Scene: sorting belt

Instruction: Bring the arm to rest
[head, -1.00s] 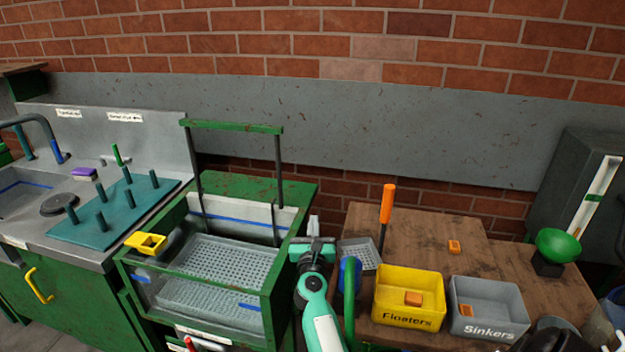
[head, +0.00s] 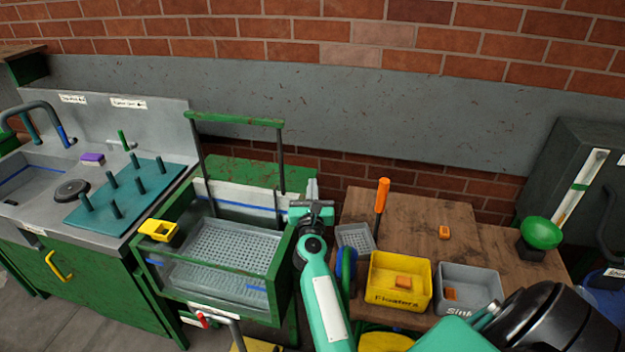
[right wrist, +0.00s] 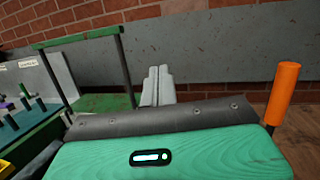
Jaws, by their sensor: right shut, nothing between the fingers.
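My right arm, teal and white, reaches up from the bottom of the head view. Its gripper (head: 312,188) is shut and empty, between the green-framed water tank (head: 232,258) and the wooden table (head: 420,218). In the right wrist view the two grey fingers (right wrist: 157,86) stand side by side, pointing away toward the grey wall panel. My left gripper is in neither view.
On the table are a grey mesh tray (head: 355,236), an orange-handled tool (head: 381,200), an orange block (head: 444,232), a yellow Floaters bin (head: 398,303) and a grey Sinkers bin (head: 470,272). A sink counter (head: 40,212) stands left. A green bowl (head: 541,233) stands right.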

